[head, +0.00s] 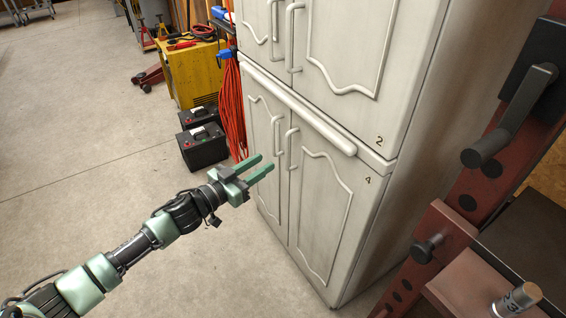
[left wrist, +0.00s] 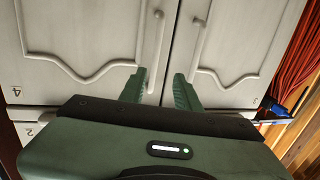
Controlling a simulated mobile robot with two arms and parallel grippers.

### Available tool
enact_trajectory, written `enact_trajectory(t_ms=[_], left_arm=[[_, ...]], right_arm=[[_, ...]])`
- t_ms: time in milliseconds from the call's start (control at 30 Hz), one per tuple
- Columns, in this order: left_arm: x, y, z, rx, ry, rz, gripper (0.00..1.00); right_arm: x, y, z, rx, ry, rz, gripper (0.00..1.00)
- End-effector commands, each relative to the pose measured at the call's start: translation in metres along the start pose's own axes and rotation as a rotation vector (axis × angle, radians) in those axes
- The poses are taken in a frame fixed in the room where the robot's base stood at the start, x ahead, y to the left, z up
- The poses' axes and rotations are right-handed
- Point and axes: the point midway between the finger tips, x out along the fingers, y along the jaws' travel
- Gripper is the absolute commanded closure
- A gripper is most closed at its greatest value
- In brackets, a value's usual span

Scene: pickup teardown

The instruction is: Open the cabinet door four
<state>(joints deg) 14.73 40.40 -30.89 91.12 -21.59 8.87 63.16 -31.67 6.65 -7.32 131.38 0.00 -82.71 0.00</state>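Cabinet door four (head: 328,208) is the lower right door of a white cabinet, marked with a small 4. It looks shut. Its curved handle (head: 290,150) stands at the door's left edge, beside the handle (head: 277,137) of the lower left door. My left gripper (head: 266,163) is open and empty in front of the lower doors, a little short of the handles. In the left wrist view door four (left wrist: 85,35) appears upside down at left, with its handle (left wrist: 158,18) beyond the open fingers (left wrist: 160,74). My right gripper is not in view.
Upper door two (head: 375,60) and a white ledge (head: 300,112) are above door four. A dark red steel frame (head: 470,195) stands close at right. Floor before the cabinet is clear.

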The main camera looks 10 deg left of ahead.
Motion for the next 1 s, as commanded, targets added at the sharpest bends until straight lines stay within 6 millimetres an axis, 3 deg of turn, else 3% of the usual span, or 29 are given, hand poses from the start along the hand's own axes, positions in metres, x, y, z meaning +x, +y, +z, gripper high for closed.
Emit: enact_trajectory(t_ms=[167, 467, 600, 967, 1000], left_arm=[[0.010, 0.008, -0.012, 0.000, 0.024, 0.032, 0.68], [0.057, 0.009, -0.013, 0.000, 0.024, 0.032, 0.68], [0.073, 0.009, -0.012, -0.001, 0.022, 0.030, 0.68], [0.080, 0.009, -0.013, 0.000, 0.020, 0.030, 0.68], [0.080, 0.009, -0.013, 0.000, 0.020, 0.030, 0.73]], right_arm=[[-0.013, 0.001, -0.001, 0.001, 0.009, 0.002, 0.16], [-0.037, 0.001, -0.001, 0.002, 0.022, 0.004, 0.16], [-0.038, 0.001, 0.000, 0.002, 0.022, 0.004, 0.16], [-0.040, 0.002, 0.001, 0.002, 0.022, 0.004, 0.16], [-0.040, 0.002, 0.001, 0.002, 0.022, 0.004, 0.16]])
